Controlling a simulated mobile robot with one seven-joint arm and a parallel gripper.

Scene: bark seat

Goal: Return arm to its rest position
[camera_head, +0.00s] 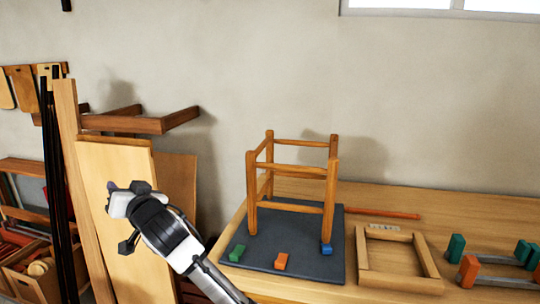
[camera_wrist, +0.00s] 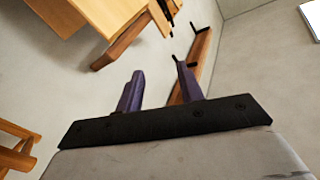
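My arm (camera_head: 168,231) reaches up from the bottom of the head view towards the upper left. Its end is in front of the leaning wooden boards (camera_head: 112,175), left of the workbench and apart from the stool frame. In the wrist view my gripper (camera_wrist: 158,72) has its two dark fingers spread apart, with nothing between them. The fingertips do not show clearly in the head view. The wooden stool frame (camera_head: 285,170) stands upright on a dark mat (camera_head: 300,262) on the workbench.
The workbench (camera_head: 470,205) also holds a wooden tray frame (camera_head: 400,284), an orange bar (camera_head: 390,213), clamps (camera_head: 468,272) and small green (camera_head: 236,253), orange (camera_head: 281,261) and blue (camera_head: 326,249) blocks. Dark poles (camera_head: 57,180) and a cluttered shelf (camera_head: 22,215) stand left.

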